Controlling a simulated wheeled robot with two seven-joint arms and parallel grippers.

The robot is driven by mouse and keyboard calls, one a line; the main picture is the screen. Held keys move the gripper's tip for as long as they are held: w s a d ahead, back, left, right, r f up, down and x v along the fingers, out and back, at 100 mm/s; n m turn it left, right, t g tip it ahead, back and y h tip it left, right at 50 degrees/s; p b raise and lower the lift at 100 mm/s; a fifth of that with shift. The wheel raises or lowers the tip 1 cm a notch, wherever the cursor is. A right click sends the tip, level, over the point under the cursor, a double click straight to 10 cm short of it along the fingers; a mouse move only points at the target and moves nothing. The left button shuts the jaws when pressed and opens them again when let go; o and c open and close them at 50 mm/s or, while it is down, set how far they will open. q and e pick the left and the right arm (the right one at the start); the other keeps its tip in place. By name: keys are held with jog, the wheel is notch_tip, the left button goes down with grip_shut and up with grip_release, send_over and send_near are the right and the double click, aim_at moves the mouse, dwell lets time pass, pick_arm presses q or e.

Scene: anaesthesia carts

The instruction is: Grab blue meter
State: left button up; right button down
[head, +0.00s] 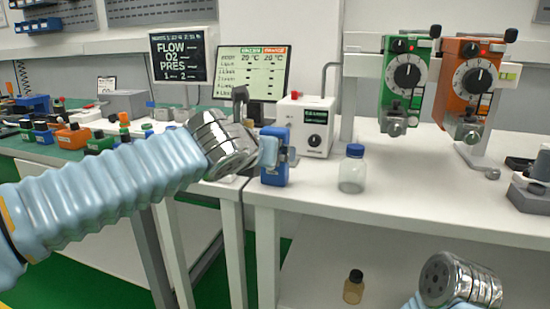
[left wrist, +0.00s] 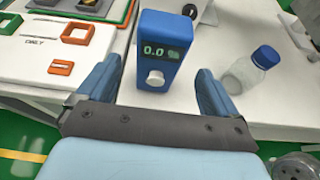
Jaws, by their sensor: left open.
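The blue meter (head: 275,172) stands upright near the front left corner of the right-hand white table. In the left wrist view the blue meter (left wrist: 158,38) shows a small lit display reading 0.0 and a pale round knob. My left gripper (head: 272,149) is at the meter in the head view and partly covers its upper part. In the left wrist view my left gripper (left wrist: 158,72) is open, with one finger on each side of the meter and visible gaps. No right gripper fingers show; only part of my right arm is at the bottom right.
A clear bottle with a blue cap (head: 352,170) stands right of the meter. A white box with a dark display (head: 304,127) is behind it. Green (head: 405,80) and orange (head: 472,82) vaporizers hang at the back right. The middle of the tabletop is mostly free.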

pick_arm(q)
jog(key=x, duration=0.6)
jog(key=shift+w+f, duration=0.1)
jog(key=shift+w, duration=0.2)
jog(key=c, duration=1.2)
jog(key=shift+c, duration=0.6)
